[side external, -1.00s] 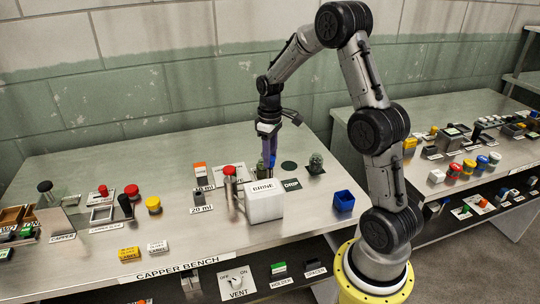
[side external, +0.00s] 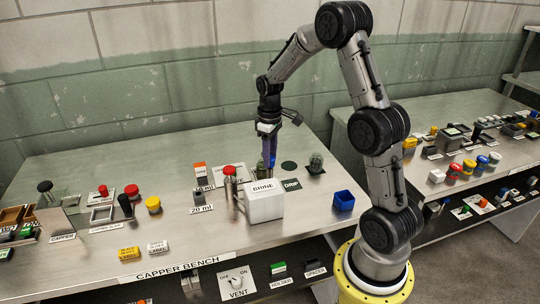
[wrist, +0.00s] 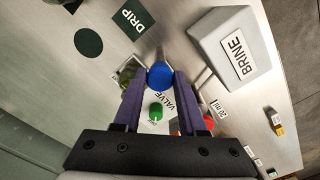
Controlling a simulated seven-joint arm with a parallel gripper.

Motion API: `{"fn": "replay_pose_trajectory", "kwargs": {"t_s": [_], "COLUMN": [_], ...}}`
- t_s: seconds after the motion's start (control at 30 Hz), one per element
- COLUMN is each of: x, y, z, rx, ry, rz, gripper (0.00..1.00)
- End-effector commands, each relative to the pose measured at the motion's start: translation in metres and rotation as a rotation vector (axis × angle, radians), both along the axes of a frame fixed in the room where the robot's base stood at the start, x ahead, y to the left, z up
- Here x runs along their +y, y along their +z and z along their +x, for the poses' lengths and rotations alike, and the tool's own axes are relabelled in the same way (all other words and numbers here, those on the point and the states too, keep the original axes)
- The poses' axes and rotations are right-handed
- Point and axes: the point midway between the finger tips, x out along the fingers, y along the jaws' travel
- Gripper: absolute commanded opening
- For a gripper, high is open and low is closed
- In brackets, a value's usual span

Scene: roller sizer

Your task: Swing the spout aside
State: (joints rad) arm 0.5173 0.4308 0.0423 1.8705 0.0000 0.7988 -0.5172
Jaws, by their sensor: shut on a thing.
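My gripper (wrist: 160,76) is shut on a round blue knob (wrist: 160,76), which sits between the fingertips in the wrist view. In the side view my gripper (side external: 269,164) points down behind the white box marked BRINE (side external: 264,203). The same box (wrist: 233,46) is right of my fingers in the wrist view. A thin pale metal rod (wrist: 201,69) shows between the box and the right finger. I cannot tell whether it is the spout or how it joins the knob. The knob's lower part is hidden.
A plate marked VALVE (wrist: 167,102) with a green knob (wrist: 156,111) lies close by. A DRIP label (wrist: 132,18) and a dark disc (wrist: 88,42) are on the bench. A blue open box (side external: 343,200) stands right of BRINE, and a red-topped post (side external: 229,181) left.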

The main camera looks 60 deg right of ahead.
Motion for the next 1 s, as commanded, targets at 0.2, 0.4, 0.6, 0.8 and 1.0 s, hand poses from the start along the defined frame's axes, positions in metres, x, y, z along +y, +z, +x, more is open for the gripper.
{"fn": "replay_pose_trajectory", "kwargs": {"t_s": [0.2,0.4,0.6,0.8,1.0], "x": [-0.0003,-0.0003,-0.0004,-0.0003,-0.0004], "y": [0.0012,0.0013,0.0015,0.0014,0.0016], "z": [0.0006,0.0006,0.0008,0.0007,0.0009], "rx": [-0.002,-0.003,-0.003,-0.003,-0.004], "ry": [0.000,-0.003,-0.046,-0.161,-0.336], "rz": [-0.001,-0.002,-0.002,-0.002,-0.002], "gripper": [0.00,0.00,0.00,0.00,0.00]}}
